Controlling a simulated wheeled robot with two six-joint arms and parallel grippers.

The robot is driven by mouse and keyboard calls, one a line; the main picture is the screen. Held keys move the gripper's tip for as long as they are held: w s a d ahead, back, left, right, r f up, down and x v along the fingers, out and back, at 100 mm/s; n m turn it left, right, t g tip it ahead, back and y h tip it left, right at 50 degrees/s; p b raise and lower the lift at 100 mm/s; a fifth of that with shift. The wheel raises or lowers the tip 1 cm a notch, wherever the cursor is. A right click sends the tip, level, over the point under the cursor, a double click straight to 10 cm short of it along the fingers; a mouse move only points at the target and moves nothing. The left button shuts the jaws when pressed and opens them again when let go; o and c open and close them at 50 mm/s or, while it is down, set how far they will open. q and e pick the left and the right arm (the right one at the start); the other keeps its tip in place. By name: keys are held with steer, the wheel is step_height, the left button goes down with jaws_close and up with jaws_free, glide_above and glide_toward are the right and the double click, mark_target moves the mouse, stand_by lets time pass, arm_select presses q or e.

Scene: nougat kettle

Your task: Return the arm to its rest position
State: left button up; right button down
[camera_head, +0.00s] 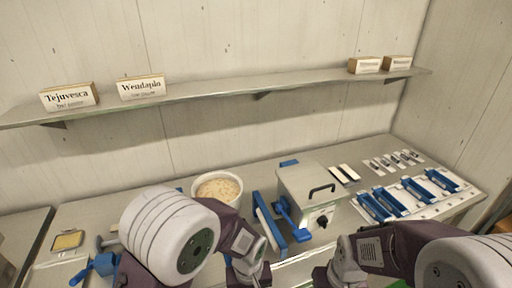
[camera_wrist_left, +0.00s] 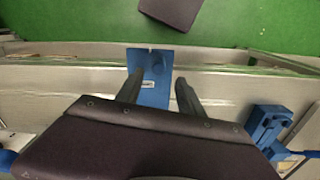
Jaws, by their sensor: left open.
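My left arm comes in from the left in the head view, bent over the front of the counter, with its wrist low near the bottom edge. Its fingers do not show clearly there. In the left wrist view my left gripper (camera_wrist_left: 159,95) is open, its two dark fingers apart. A blue piece (camera_wrist_left: 150,62) at the counter's edge shows between and beyond the fingers; I cannot tell whether they touch it. No held object is seen. My right arm is bent at the lower right of the head view; its fingers are out of sight.
A pale bowl (camera_head: 217,187) of beige contents stands behind my left arm. A metal box with a black handle (camera_head: 312,190) and blue parts is right of it. Blue holders (camera_head: 410,192) lie on the right. A shelf (camera_head: 220,100) runs above. Green floor (camera_wrist_left: 245,22) lies beyond the edge.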

arm_select(q)
steer(key=w+a+n+t+b, duration=0.1)
steer(key=w+a+n+b, duration=0.25)
steer(key=a, duration=0.25)
steer(key=s+a+m+b, duration=0.1)
steer(key=s+a+m, duration=0.4)
steer(key=a, duration=0.4)
steer(key=shift+s+a+b, duration=0.3)
steer(key=shift+s+b, duration=0.05)
steer(key=shift+s, duration=0.2)
steer(key=shift+s, duration=0.15)
